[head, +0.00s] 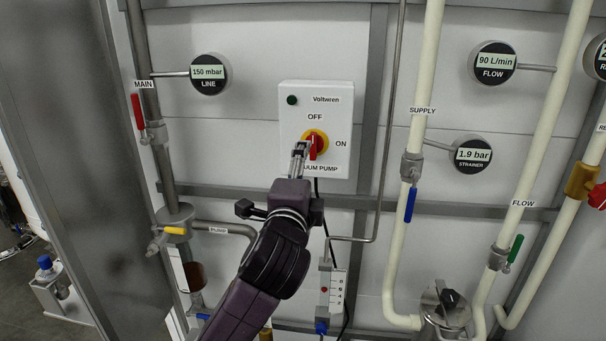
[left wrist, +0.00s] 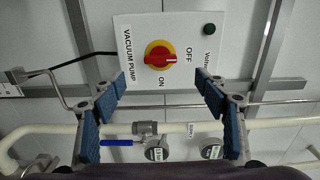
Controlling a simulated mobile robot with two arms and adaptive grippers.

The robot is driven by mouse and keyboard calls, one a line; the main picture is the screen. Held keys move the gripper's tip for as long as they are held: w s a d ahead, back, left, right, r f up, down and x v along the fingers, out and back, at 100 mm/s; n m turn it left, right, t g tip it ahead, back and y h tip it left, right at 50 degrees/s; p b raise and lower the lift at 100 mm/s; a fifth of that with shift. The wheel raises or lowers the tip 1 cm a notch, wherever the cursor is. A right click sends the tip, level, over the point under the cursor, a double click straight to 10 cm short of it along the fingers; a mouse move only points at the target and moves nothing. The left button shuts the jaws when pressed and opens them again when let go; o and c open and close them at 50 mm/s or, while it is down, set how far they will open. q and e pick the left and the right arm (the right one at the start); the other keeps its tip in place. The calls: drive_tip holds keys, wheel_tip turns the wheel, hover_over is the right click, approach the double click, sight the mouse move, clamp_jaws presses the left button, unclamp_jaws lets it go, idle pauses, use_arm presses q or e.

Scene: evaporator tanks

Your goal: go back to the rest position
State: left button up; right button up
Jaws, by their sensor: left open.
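My left gripper (head: 299,150) is in front of the white vacuum pump switch box (head: 341,105). In the left wrist view its two blue-padded fingers (left wrist: 160,78) are spread wide with nothing between them. The yellow and red rotary switch (head: 317,144) shows beyond them, clear of both fingers in the left wrist view (left wrist: 158,57). The red handle lies upright in the head view, in line with the OFF mark. My left arm reaches up from the bottom of the head view. My right gripper is not in view.
Left of the box is the MAIN pipe with a red lever (head: 137,111). To the right are the SUPPLY pipe with a blue lever (head: 410,204) and the FLOW pipe with a green lever (head: 515,249). A thin grey pipe (head: 391,110) runs close beside the box.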

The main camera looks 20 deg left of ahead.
use_arm(q)
drive_tip(key=shift+s+d, duration=0.15)
drive_tip(key=shift+s, duration=0.35)
drive_tip(key=w+f+n+g+h+b, duration=0.3)
drive_tip(key=f+g, duration=0.4)
drive_tip(key=f, duration=3.6)
drive_tip(key=s+f+n+g+b, duration=0.1)
drive_tip(key=s+f, duration=0.3)
drive_tip(key=f, duration=0.5)
drive_tip(key=s+f+n+g+b, duration=0.1)
drive_tip(key=s+f, duration=0.2)
drive_tip(key=f, duration=0.6)
drive_tip(key=s+f+n+g+b, duration=0.2)
drive_tip(key=s+f+n+g, duration=0.2)
drive_tip(key=s+f, duration=1.9)
drive_tip(key=s+f+n+g, duration=0.1)
drive_tip(key=s+f, duration=0.4)
drive_tip(key=s, duration=0.8)
drive_tip(key=s+f+n+g+h+b, duration=0.1)
drive_tip(key=s+f, duration=0.3)
drive_tip(key=s, duration=0.9)
drive_tip(key=shift+a+f+n+g, duration=0.35)
drive_tip(key=shift+n+g, duration=0.45)
drive_tip(key=shift+n, duration=0.1)
